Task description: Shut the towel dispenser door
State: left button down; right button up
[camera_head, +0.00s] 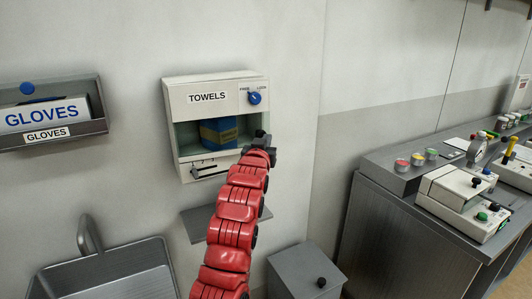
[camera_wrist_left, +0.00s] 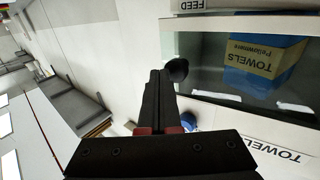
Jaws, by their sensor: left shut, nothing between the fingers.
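The white towel dispenser (camera_head: 205,85) is on the wall, with a "TOWELS" label on its upper front. A blue and tan towel pack (camera_head: 218,133) sits behind its window opening; the pack also shows in the wrist view (camera_wrist_left: 262,68). A glassy pane (camera_wrist_left: 195,55) shows beside the pack; I cannot tell how far the door stands open. My left gripper (camera_head: 262,141) is shut and empty at the dispenser's lower right side. In the wrist view its fingertips (camera_wrist_left: 160,78) are close beside a round black knob (camera_wrist_left: 177,70); contact is unclear. My right gripper is out of view.
A blue FREE/LOCK knob (camera_head: 254,98) is at the dispenser's upper right. A slider lever (camera_head: 207,171) is below the window. A grey shelf (camera_head: 199,226) juts out underneath. A glove box (camera_head: 50,114) hangs at left, above a sink (camera_head: 110,272). A workbench (camera_head: 400,215) stands at right.

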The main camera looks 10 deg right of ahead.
aim_at(264, 132)
pick_arm(q)
jog(key=shift+w+d+b, duration=0.2)
jog(key=shift+w+b, duration=0.25)
jog(key=shift+w, duration=1.1)
jog(key=shift+w+a+r, duration=0.1)
jog(key=shift+a+r, duration=0.05)
jog(key=shift+r, duration=0.2)
